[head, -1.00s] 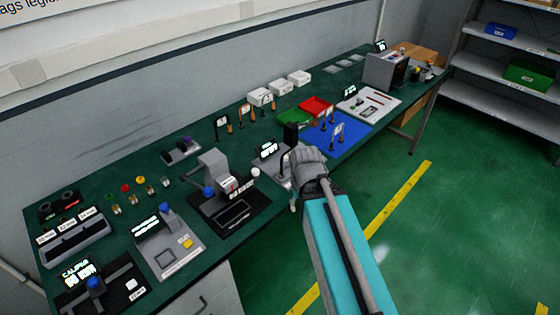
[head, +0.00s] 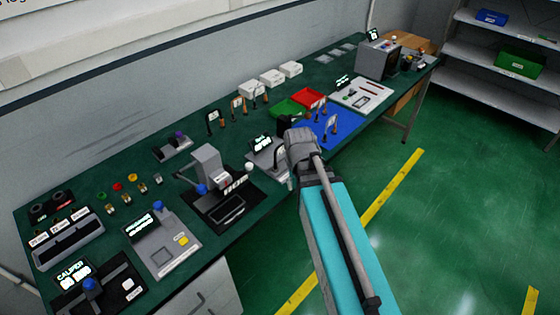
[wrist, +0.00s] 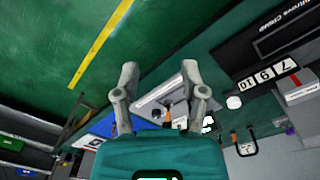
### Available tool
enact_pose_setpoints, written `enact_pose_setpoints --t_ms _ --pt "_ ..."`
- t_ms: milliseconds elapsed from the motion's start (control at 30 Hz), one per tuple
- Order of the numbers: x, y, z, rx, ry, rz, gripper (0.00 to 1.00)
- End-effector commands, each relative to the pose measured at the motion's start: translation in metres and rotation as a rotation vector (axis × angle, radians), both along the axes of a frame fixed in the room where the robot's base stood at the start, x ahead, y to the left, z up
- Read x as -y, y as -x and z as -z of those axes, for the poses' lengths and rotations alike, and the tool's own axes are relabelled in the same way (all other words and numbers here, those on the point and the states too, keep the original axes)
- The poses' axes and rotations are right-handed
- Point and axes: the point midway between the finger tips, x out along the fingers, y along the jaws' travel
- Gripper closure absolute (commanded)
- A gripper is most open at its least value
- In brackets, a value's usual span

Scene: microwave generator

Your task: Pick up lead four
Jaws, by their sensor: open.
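Several small leads, dark and orange with white tags, stand on the bench. Three stand in a row at the back (head: 237,106). At least two stand on the blue mat (head: 345,128). Another tagged lead (head: 280,155) stands by a grey fixture (head: 258,158), just left of my wrist. The tag numbers are too small to read, so I cannot tell which is lead four. My gripper (wrist: 160,82) is open and empty. In the wrist view, the grey fixture and a dark upright piece (wrist: 167,112) show beyond and between its fingers. In the head view my wrist mostly hides the gripper.
A black crimp station (head: 240,205) and a grey tester (head: 165,245) stand left of my arm. Red (head: 308,96) and green trays, white boxes (head: 272,77) and a grey machine (head: 378,60) lie farther back. The green floor at right is clear.

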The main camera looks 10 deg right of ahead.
Motion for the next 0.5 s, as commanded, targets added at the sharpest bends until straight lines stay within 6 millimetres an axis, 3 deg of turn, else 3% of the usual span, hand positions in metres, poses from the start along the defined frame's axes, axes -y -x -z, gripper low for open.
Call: enact_pose_setpoints --t_ms 33,500 --pt "-0.002 -0.019 -0.006 0.011 0.014 0.039 0.45" --pt "-0.031 -0.179 -0.050 0.229 0.143 0.588 0.45"
